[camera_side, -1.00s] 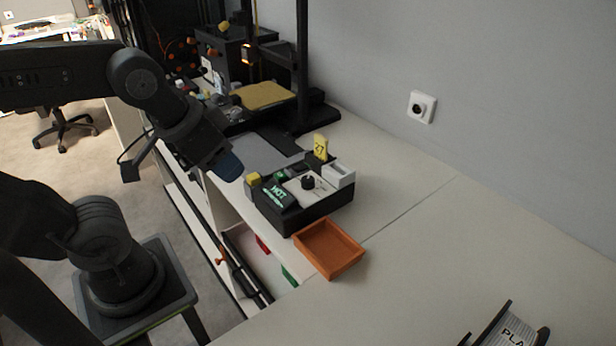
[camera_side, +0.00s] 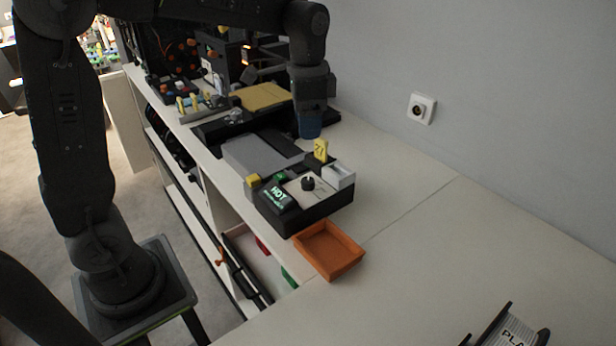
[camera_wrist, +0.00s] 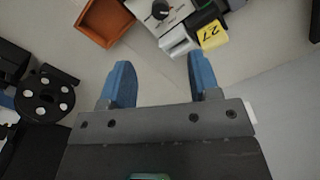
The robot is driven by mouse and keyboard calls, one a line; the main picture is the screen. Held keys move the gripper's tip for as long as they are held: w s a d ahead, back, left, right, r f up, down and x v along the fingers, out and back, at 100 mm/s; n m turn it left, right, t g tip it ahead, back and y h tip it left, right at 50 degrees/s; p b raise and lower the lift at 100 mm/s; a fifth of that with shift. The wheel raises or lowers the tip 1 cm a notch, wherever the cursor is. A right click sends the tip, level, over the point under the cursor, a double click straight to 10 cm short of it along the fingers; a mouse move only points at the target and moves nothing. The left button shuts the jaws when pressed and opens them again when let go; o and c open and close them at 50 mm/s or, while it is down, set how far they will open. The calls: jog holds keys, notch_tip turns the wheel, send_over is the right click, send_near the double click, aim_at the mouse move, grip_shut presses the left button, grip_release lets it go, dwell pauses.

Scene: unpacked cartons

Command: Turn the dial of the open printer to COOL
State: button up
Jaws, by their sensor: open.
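The control box (camera_side: 318,208) of the printer is black and sits on the white bench in the side view. On its pale top plate is a small black dial (camera_side: 308,183). The dial also shows at the top of the wrist view (camera_wrist: 160,10). A lit green display (camera_side: 279,194) on the box reads HOT. My gripper (camera_side: 309,130) has blue fingertips and points down behind the box, above the bench near the wall. In the wrist view my gripper (camera_wrist: 160,82) is open, with nothing between its fingers and the dial beyond them.
A yellow tag (camera_side: 321,149) marked 27 stands upright at the back of the box, beside a pale grey block (camera_side: 338,176). An orange tray (camera_side: 329,250) lies in front. A spool marked PLA (camera_side: 512,330) is at bottom right. The bench right of the box is clear.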

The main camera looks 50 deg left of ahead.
aim_at(308, 180)
notch_tip(308, 180, down, 14)
jog(key=shift+r, duration=0.1)
dwell(0.4)
jog(key=c, duration=0.9)
